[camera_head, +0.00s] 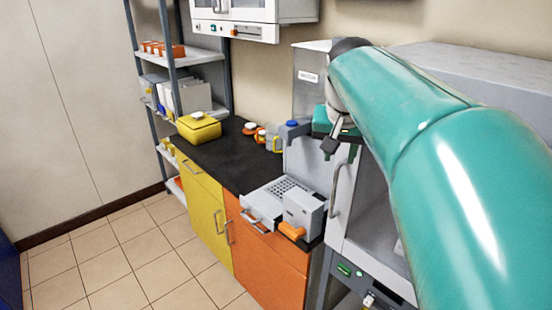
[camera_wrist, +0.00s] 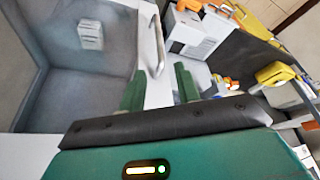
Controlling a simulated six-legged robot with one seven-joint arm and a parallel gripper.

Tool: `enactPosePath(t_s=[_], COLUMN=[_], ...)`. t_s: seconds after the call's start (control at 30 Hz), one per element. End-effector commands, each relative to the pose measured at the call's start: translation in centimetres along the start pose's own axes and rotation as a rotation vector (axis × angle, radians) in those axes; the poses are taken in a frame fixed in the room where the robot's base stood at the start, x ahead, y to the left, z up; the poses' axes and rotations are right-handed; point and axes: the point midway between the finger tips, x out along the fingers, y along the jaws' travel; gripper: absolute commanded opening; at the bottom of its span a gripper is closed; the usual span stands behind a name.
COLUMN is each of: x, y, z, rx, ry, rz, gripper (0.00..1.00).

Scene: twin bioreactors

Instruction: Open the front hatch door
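The front hatch door is at the right in the head view, with a pale frame (camera_head: 350,225) around a grey glass pane. It looks closed. Its vertical metal handle (camera_head: 335,195) is on the left side of the frame; the handle also shows in the wrist view (camera_wrist: 158,42). My gripper (camera_head: 341,149) is near the upper part of the door, above the handle. In the wrist view, the two green fingers of my gripper (camera_wrist: 160,88) are apart with nothing between them. The handle lies beyond the fingertips, roughly in line with the gap. My arm hides part of the door.
A black counter (camera_head: 228,160) over yellow and orange cabinets stands left of the machine, with a grey device (camera_head: 303,212) near its end. A yellow box (camera_head: 198,126), jars and a shelf rack (camera_head: 178,55) are farther back. The tiled floor (camera_head: 130,265) in front is clear.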

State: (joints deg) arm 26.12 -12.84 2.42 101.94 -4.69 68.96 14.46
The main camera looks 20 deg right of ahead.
Motion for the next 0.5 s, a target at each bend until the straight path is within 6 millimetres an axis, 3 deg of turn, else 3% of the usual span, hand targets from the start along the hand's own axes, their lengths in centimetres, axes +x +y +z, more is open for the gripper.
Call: enactPosePath(t_s=[0.2, 0.5], x=[4.6, 9.9], y=[0.1, 0.0], z=[0.0, -0.1], rx=[0.001, -0.002], ry=[-0.006, -0.004], rz=[0.002, 0.0], gripper=[0.33, 0.33])
